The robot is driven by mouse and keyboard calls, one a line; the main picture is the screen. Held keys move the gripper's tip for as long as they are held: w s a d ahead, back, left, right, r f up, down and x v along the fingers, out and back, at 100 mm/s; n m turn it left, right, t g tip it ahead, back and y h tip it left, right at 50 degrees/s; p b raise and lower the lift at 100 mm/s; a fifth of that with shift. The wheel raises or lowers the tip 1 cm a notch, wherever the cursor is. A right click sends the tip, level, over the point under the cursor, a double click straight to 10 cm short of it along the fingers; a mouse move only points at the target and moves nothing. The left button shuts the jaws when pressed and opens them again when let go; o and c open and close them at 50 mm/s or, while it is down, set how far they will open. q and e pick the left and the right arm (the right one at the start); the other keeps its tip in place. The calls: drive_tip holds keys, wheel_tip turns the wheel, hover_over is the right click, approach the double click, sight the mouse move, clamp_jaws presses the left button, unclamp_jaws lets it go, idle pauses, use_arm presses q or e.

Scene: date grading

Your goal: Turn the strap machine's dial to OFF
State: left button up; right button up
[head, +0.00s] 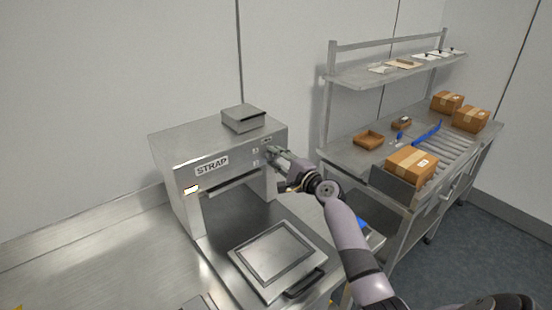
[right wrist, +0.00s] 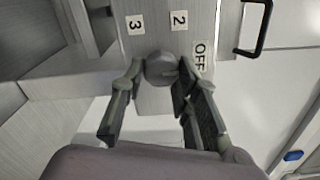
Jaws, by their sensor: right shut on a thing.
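The strap machine (head: 180,160) is a steel housing labelled STRAP at the centre of the head view. Its round grey dial (right wrist: 160,68) shows in the right wrist view, on a panel with the labels 3 (right wrist: 135,24), 2 (right wrist: 179,20) and OFF (right wrist: 199,56). My right gripper (head: 271,153) reaches the right end of the machine's front. In the right wrist view its fingers (right wrist: 158,76) are closed on the dial from both sides. I cannot tell which label the dial points to. In the head view the gripper hides the dial. My left gripper is not in view.
A grey box (head: 243,119) sits on top of the machine. A flat steel plate with a black handle (head: 304,284) lies in front of it. To the right, a steel bench with a shelf (head: 350,75) holds cartons (head: 411,165) and an open tray (head: 368,138).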

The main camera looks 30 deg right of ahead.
clamp_jaws()
drive_tip(key=o, duration=1.1)
unclamp_jaws()
drive_tip(key=shift+o, duration=0.2)
drive_tip(key=shift+s, duration=0.15)
drive_tip(key=s+d, duration=0.1)
drive_tip(key=s, duration=1)
drive_tip(key=shift+s, duration=0.4)
